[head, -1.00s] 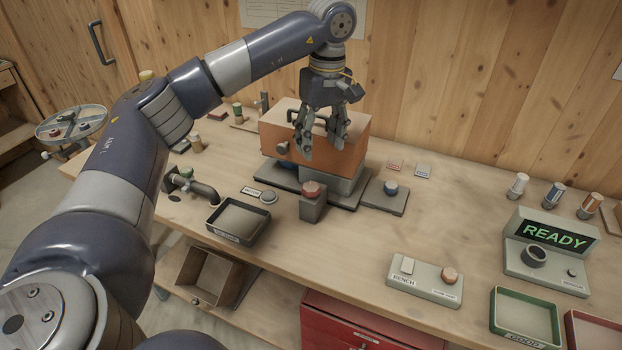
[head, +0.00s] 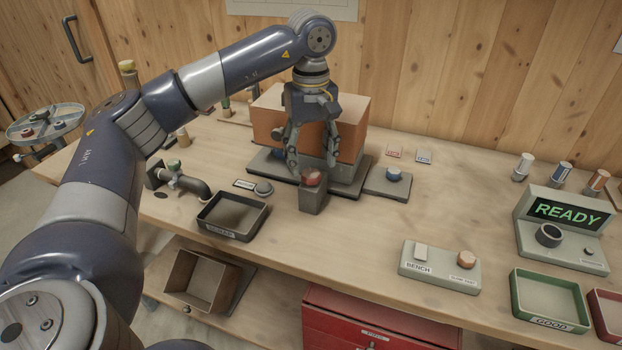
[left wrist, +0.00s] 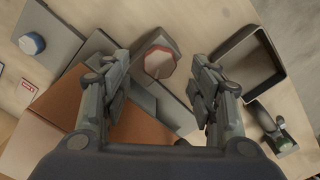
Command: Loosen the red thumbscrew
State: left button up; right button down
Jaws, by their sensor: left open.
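The red thumbscrew (head: 312,177) sits on top of a grey block (head: 312,198) at the front of the orange mixer (head: 352,125). It also shows in the left wrist view (left wrist: 159,62) as a faceted red knob, between and ahead of the fingers. My left gripper (head: 311,170) points down over the thumbscrew. Its two fingers are spread apart and nothing is between them in the wrist view. I cannot tell whether a fingertip touches the knob. My right gripper is not in view.
A dark scrap tray (head: 233,216) lies left of the block, with a pipe and valve (head: 180,178) beyond it. A blue knob (head: 393,174) on a grey plate is to the right. A bench switch box (head: 440,267) stands front right. The bench between is clear.

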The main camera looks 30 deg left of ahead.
aim_at(311, 173)
pick_arm(q)
notch_tip(311, 173, down, 3)
jog(key=shift+r+b, duration=0.1)
jog(key=shift+b, duration=0.65)
jog(key=shift+f, duration=0.4)
jog(key=c, duration=1.1)
jog(key=shift+o, duration=0.2)
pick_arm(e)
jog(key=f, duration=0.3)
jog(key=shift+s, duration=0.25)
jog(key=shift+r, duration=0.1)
